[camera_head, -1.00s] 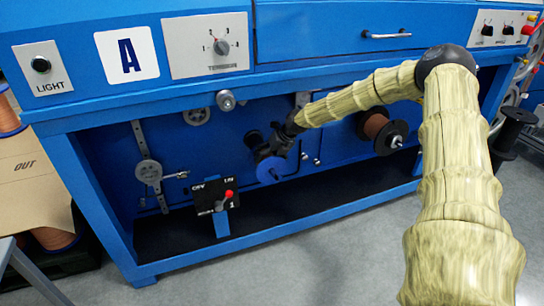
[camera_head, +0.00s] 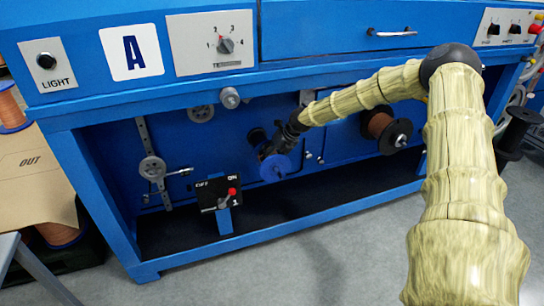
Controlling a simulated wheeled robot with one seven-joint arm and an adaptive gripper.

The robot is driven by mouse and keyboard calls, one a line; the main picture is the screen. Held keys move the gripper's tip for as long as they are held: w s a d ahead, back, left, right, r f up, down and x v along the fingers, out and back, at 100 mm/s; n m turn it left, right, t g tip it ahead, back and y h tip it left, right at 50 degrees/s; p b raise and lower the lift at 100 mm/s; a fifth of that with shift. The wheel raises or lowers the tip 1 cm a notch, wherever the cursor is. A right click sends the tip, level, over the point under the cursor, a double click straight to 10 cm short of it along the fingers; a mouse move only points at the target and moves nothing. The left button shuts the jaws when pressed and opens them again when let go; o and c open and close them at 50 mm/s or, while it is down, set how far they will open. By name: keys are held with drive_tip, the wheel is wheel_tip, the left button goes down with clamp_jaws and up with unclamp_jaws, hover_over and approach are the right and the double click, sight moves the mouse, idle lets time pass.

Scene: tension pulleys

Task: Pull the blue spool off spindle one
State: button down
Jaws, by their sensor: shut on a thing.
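The blue spool (camera_head: 275,168) is in the head view, in front of the blue panel under the machine's counter, with its round face toward me. My gripper (camera_head: 275,153) reaches in from the upper right and is shut on the spool. The gripper's dark fingers are small and partly hidden by its own body.
A copper-wound black spool (camera_head: 380,125) sits to the right on the panel. A pulley arm (camera_head: 152,168) is further left. The counter edge (camera_head: 150,113) runs above; the floor in front is clear.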

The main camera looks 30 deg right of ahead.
sight(279, 172)
drive_tip(key=shift+s+a+p, duration=0.2)
drive_tip(key=shift+s+p, duration=0.6)
drive_tip(key=shift+s, duration=0.1)
drive_tip(key=shift+s+a+p, duration=0.2)
drive_tip(key=shift+s+p, duration=0.55)
drive_tip(key=shift+s, duration=0.1)
idle(1.3)
drive_tip(key=shift+r, duration=0.15)
idle(0.7)
drive_tip(key=shift+s+r+p, duration=0.1)
drive_tip(key=shift+s+p, duration=0.05)
drive_tip(key=shift+p, duration=0.35)
drive_tip(key=shift+s+a+p, duration=0.2)
drive_tip(key=shift+s+p, duration=0.45)
drive_tip(key=shift+s, duration=0.05)
drive_tip(key=shift+s+a+p, duration=0.2)
drive_tip(key=shift+s+p, duration=0.45)
drive_tip(key=shift+s, duration=0.05)
drive_tip(key=shift+s+a+r+p, duration=0.1)
drive_tip(key=shift+s+p, duration=0.1)
drive_tip(key=shift+p, duration=0.2)
drive_tip(key=shift+s+a+p, duration=0.2)
drive_tip(key=shift+s+p, duration=0.5)
drive_tip(key=shift+s, duration=0.05)
drive_tip(key=shift+s+a+p, duration=0.15)
drive_tip(key=shift+s+p, duration=0.5)
drive_tip(key=shift+s, duration=0.05)
drive_tip(key=shift+s, duration=0.1)
